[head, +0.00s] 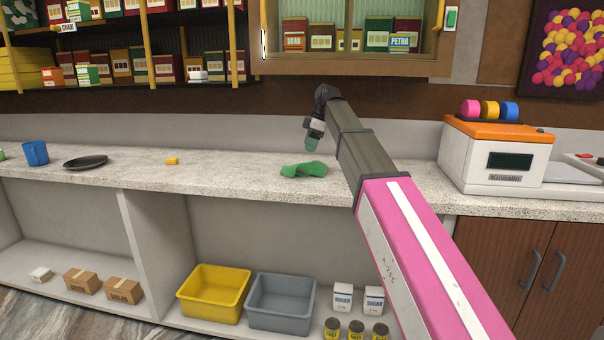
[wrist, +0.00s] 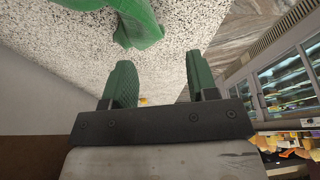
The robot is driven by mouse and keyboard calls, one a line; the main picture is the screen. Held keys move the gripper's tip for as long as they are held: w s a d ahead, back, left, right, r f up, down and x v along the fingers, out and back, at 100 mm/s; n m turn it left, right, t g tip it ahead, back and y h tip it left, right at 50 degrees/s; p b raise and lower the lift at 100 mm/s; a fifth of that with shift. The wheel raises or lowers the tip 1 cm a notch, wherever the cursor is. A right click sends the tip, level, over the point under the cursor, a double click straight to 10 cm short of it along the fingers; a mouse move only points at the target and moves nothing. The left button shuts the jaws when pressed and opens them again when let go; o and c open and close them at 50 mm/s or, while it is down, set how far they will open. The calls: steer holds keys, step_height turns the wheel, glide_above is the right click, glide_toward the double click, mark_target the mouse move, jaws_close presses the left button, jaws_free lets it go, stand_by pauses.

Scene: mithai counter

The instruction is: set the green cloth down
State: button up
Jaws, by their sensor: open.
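The green cloth (head: 303,169) lies crumpled on the speckled grey counter (head: 230,173), near the middle of the head view. It also shows at the top of the wrist view (wrist: 138,22), beyond the fingertips. My gripper (head: 312,146) is just above the counter, close above and slightly right of the cloth's middle. In the wrist view its two green fingers (wrist: 163,72) are apart with nothing between them. The cloth looks clear of both fingers.
A white and orange machine (head: 496,158) stands to the right. A cabinet (head: 350,66) hangs above. Counter left of the cloth is clear.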

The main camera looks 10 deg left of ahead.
mark_target(306, 178)
steer(key=c, duration=0.6)
steer(key=shift+w+f, duration=0.15)
steer(key=shift+w, duration=0.05)
jaws_close()
steer(key=shift+w+a+f+b, duration=0.1)
steer(key=shift+w+f+b, duration=0.15)
steer(key=shift+f, duration=0.75)
steer(key=shift+w+a+f+b, duration=0.1)
steer(key=shift+w+f+b, duration=0.15)
steer(key=shift+f, duration=0.7)
step_height(306, 178, down, 2)
steer(key=shift+f+p, duration=0.1)
steer(key=shift+p, duration=0.5)
steer(key=shift+f, duration=2.05)
